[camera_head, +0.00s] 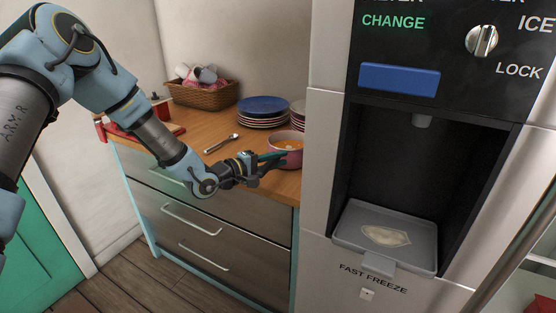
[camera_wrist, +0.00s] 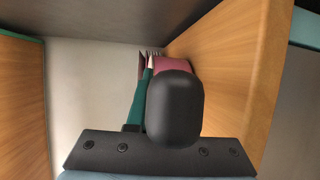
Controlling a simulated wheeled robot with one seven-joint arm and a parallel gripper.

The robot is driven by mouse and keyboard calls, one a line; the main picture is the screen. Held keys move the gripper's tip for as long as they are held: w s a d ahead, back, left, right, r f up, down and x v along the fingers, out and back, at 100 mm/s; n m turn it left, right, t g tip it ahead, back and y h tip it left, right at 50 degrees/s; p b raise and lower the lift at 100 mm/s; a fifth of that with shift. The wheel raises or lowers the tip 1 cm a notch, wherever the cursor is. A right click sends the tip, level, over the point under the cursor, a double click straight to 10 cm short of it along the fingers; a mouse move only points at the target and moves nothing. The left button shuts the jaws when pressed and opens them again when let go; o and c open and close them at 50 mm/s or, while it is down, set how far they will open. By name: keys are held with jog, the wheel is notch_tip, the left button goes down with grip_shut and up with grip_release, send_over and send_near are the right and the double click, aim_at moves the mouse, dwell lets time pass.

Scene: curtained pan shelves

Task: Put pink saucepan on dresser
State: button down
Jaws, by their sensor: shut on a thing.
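The pink saucepan (camera_head: 287,158) is at the front right of the wooden dresser top (camera_head: 222,152), close beside the fridge. Something orange shows inside it, and it looks upright. I cannot tell whether its base touches the wood or hangs just above it. My gripper (camera_head: 262,163) is shut on the saucepan on its near left side, over the dresser's front edge. In the wrist view, part of the pink saucepan (camera_wrist: 176,63) shows beside the wooden top (camera_wrist: 225,75). A dark rounded shape in front hides the rest of it and the grip point.
A stack of plates (camera_head: 263,109) with a blue one on top stands behind the saucepan, with another stack to its right. A spoon (camera_head: 221,144) lies to the left. A wicker basket (camera_head: 203,95) with cups stands at the back. The fridge (camera_head: 325,130) closes off the right side.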

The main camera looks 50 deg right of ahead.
jog(key=shift+f, duration=0.1)
jog(key=c, duration=0.8)
grip_release()
jog(key=shift+o, duration=0.4)
jog(key=shift+f, duration=0.25)
jog(key=shift+r, duration=0.1)
jog(key=c, duration=0.4)
jog(key=p+v, duration=0.3)
jog(key=v, duration=1.2)
jog(key=shift+p, duration=0.3)
jog(key=shift+s+r, duration=0.1)
dwell(0.6)
